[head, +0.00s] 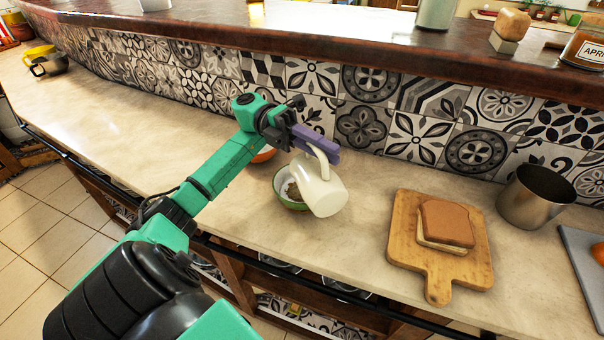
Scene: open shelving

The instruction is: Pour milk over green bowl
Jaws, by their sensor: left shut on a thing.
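My left gripper (316,142) comes in from the left and is shut on a white milk jug (322,187) at its handle. The jug is tilted and hangs over the right part of the green bowl (283,196), hiding some of its rim. The bowl sits on the counter and holds something white and brown. I cannot tell whether milk is flowing from the jug. My right gripper does not show.
An orange thing (263,156) sits behind the bowl, partly hidden by my arm. A wooden board (404,226) with bread (447,223) lies right of the jug, and a metal pot (535,197) stands farther right. The left counter (110,118) is largely clear. A tiled wall rises behind.

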